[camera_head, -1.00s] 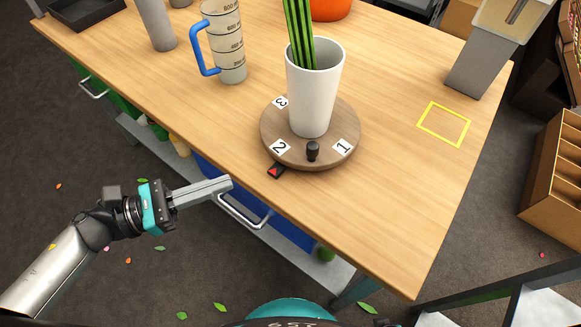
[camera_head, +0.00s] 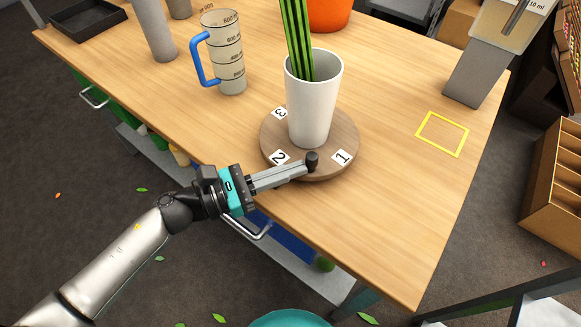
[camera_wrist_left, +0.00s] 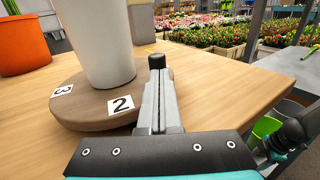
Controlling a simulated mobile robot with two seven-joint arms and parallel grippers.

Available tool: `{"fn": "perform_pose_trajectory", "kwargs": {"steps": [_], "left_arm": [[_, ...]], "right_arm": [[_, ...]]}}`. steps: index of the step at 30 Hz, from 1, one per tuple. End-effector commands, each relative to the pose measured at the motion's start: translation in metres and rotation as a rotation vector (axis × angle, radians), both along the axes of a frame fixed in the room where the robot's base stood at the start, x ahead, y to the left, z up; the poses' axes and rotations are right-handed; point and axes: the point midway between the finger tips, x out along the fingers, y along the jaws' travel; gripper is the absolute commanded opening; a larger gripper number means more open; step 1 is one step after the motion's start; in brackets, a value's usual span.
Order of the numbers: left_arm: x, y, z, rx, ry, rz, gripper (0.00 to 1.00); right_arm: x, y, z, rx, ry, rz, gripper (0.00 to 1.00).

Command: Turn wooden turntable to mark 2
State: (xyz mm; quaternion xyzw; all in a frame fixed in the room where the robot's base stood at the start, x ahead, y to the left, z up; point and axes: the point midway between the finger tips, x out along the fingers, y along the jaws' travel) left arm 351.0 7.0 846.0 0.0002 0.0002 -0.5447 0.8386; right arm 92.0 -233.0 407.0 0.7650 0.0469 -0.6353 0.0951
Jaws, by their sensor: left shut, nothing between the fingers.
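The wooden turntable (camera_head: 345,132) lies on the table with a white cup (camera_head: 312,100) of green stems standing on it. Its number tiles show 3 at the back left, 2 (camera_head: 279,157) at the front left and 1 (camera_head: 342,157) at the front right. A dark knob (camera_head: 312,159) stands on the rim between 2 and 1. My left gripper (camera_head: 304,167) is shut and empty, its tips at the knob's left side, seemingly touching it. It also shows in the left wrist view (camera_wrist_left: 158,85), the knob's dark top just beyond it. The red pointer is hidden behind my left gripper.
A measuring jug (camera_head: 229,60) with a blue handle stands left of the turntable. A yellow square outline (camera_head: 442,134) marks the table at the right, with a grey dispenser (camera_head: 472,75) behind it. The table around the turntable's right side is clear.

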Motion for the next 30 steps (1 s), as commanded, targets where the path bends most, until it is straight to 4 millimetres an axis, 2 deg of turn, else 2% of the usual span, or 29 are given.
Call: {"fn": "perform_pose_trajectory", "kwargs": {"steps": [10, 15, 25, 30], "left_arm": [[0.0, -0.002, 0.0, -0.001, 0.001, 0.0, 0.0], [-0.004, -0.016, 0.0, -0.002, -0.001, -0.002, 0.0], [-0.003, -0.015, 0.0, 0.0, 0.0, 0.0, 0.0], [0.003, -0.009, -0.002, 0.001, -0.002, -0.001, 0.0]], "right_arm": [[-0.001, 0.0, 0.0, 0.001, 0.001, 0.001, 0.58], [0.0, 0.0, -0.002, 0.001, 0.0, 0.0, 0.58], [0.002, 0.001, -0.002, 0.002, -0.005, 0.001, 0.58], [0.008, 0.001, -0.007, 0.002, -0.015, 0.0, 0.58]]}}
